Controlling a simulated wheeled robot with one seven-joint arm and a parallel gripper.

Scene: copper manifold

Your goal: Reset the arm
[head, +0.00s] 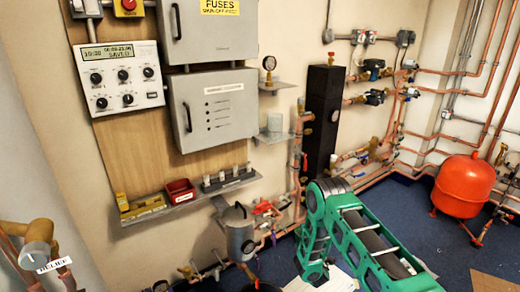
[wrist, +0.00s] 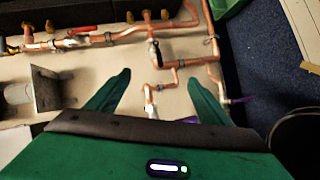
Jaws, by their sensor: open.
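My green arm reaches in from the lower right in the head view, with its elbow raised near the middle. My gripper (wrist: 158,92) shows in the wrist view. Its two green fingers are spread apart with nothing held between them. Beyond and between the fingers are copper pipes (wrist: 180,64) and a brass valve (wrist: 153,50) on a pale wall. In the head view the fingers cannot be made out clearly.
A shelf (head: 180,205) carries a red bin (head: 180,191) and a yellow block. A grey canister (head: 238,232) and copper pipework line the wall. A red tank (head: 463,186) stands at the right on blue floor (head: 440,245). A control box (head: 118,76) hangs upper left.

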